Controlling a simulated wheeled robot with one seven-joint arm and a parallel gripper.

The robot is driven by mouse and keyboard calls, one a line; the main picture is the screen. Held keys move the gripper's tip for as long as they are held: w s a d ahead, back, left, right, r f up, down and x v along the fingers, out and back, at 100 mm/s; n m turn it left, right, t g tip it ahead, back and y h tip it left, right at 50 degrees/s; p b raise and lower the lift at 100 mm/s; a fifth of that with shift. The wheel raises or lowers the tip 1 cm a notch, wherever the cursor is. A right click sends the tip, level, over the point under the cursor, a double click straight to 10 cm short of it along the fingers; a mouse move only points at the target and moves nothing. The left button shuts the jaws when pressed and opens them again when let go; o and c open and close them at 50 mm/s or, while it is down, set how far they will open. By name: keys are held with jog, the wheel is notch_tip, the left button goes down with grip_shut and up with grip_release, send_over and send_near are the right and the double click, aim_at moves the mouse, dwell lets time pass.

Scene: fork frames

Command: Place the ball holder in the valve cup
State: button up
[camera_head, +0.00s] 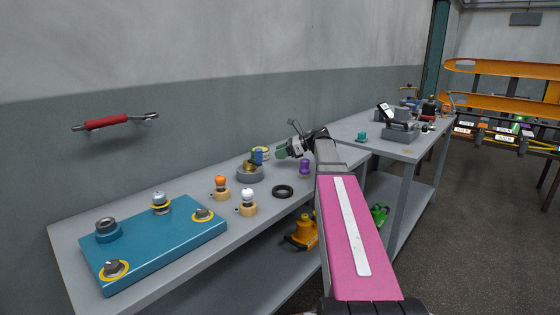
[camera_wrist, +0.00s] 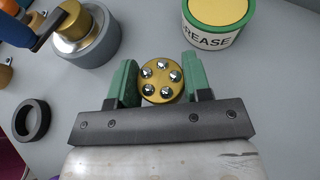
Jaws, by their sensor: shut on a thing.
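The ball holder (camera_wrist: 161,80) is a round gold disc with several shiny steel balls set in its face. In the wrist view my gripper (camera_wrist: 160,82) has its green fingers shut on the sides of the disc. In the head view my gripper (camera_head: 281,151) is above the bench, and the ball holder cannot be made out there. A grey round cup (camera_wrist: 98,47) with a brass centre is at the upper left of the wrist view, apart from the ball holder. It also shows in the head view (camera_head: 250,175). I cannot tell for certain that it is the valve cup.
A grease tin (camera_wrist: 220,35) stands near the ball holder. A black ring (camera_head: 283,191) lies on the grey bench (camera_head: 262,222). Two ball-topped wooden stands (camera_head: 246,209) and a purple piece (camera_head: 304,170) stand nearby. A teal plate (camera_head: 155,250) with several fittings fills the bench's left end.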

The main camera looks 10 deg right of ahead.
jog(key=shift+f, duration=1.65)
jog(key=shift+f, duration=0.15)
jog(key=o, duration=1)
jog(key=shift+o, duration=0.2)
